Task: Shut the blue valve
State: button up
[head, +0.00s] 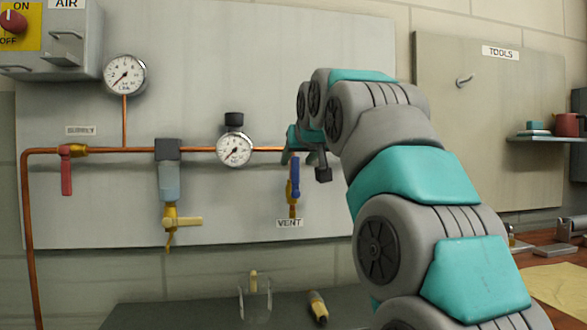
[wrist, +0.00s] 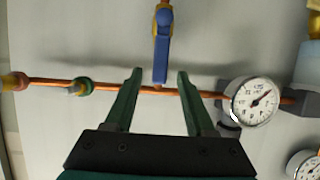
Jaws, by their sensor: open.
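The blue valve (head: 294,183) sits on the short vertical branch above the VENT label (head: 290,223), with its handle hanging along that branch. In the wrist view the blue handle (wrist: 161,50) runs up and down the picture, and its lower end lies between the fingertips. My gripper (wrist: 160,72) has two green fingers spread apart, one on each side of the handle end, with clear gaps and no visible contact. In the head view my gripper (head: 297,143) is at the copper pipe just above the valve, partly hidden by my wrist.
The copper pipe (head: 105,150) crosses behind my fingers. A pressure gauge (head: 234,149) is close on the left, and it shows right of my fingers in the wrist view (wrist: 251,101). A red valve handle (head: 66,175) and a yellow drain valve (head: 180,221) are farther left.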

aim_at(295, 164)
jog(key=p+x, duration=0.1)
jog(key=x, duration=0.5)
jog(key=shift+w+f, duration=0.1)
jog(key=shift+w, duration=0.1)
grip_shut()
dwell(1.2)
